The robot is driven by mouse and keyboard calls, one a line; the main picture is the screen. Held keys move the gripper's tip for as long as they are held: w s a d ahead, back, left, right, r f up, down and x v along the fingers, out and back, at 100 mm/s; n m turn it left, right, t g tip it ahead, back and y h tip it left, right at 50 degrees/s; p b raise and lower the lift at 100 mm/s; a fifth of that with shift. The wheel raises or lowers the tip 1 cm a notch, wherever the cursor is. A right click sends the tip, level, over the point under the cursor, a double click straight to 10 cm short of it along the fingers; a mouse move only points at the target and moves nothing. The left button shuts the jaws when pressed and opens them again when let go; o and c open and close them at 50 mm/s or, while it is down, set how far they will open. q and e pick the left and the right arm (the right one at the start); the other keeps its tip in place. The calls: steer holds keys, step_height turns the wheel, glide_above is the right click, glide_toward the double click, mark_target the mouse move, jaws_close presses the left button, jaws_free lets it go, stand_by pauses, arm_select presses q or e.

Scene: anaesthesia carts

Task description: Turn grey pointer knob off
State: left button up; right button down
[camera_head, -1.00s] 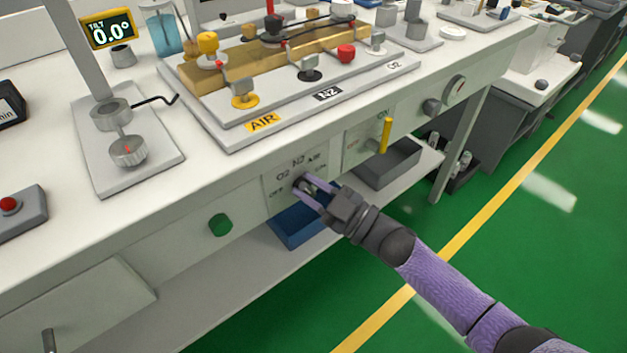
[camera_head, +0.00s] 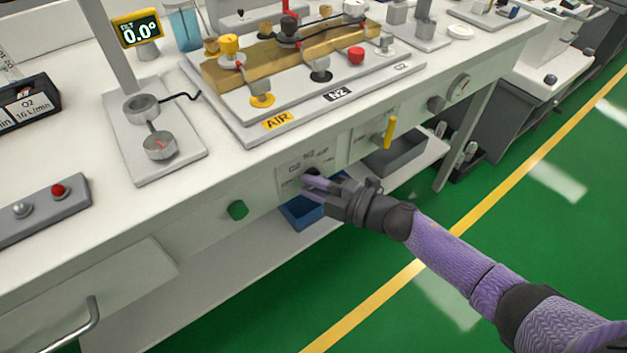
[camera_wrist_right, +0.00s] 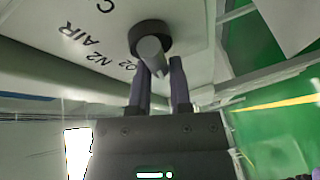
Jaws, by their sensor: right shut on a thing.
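The grey pointer knob (camera_wrist_right: 151,47) has a dark round base and sits on the white label panel (camera_head: 291,181) on the front of the bench. The panel carries O2, N2 and AIR marks; the small print is blurred. My right gripper (camera_head: 313,182) is at this panel, its purple fingers reaching in from the right. In the right wrist view its fingertips (camera_wrist_right: 160,64) are close together at the pointer, shut on the knob. The fingers hide part of the knob in the head view, and I cannot tell which mark it points at. My left gripper is out of view.
The green floor (camera_head: 540,240) in front is open.

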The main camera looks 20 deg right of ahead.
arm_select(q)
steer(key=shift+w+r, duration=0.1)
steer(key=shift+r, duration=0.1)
arm_select(e)
steer(key=shift+w+d+f, duration=0.1)
steer(key=shift+d, duration=0.15)
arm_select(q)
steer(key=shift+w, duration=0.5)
arm_select(e)
steer(key=shift+n+h, duration=0.3)
steer(key=shift+n, duration=0.1)
steer(key=shift+d, duration=0.1)
steer(key=c, duration=0.9)
jaws_free()
steer(key=o, duration=0.3)
steer(key=shift+w+d+f+p, duration=0.1)
steer(key=shift+w+p, duration=0.1)
steer(key=shift+p, duration=0.1)
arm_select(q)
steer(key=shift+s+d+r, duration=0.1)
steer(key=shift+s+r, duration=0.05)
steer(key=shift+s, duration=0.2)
arm_select(e)
steer(key=shift+s, duration=0.1)
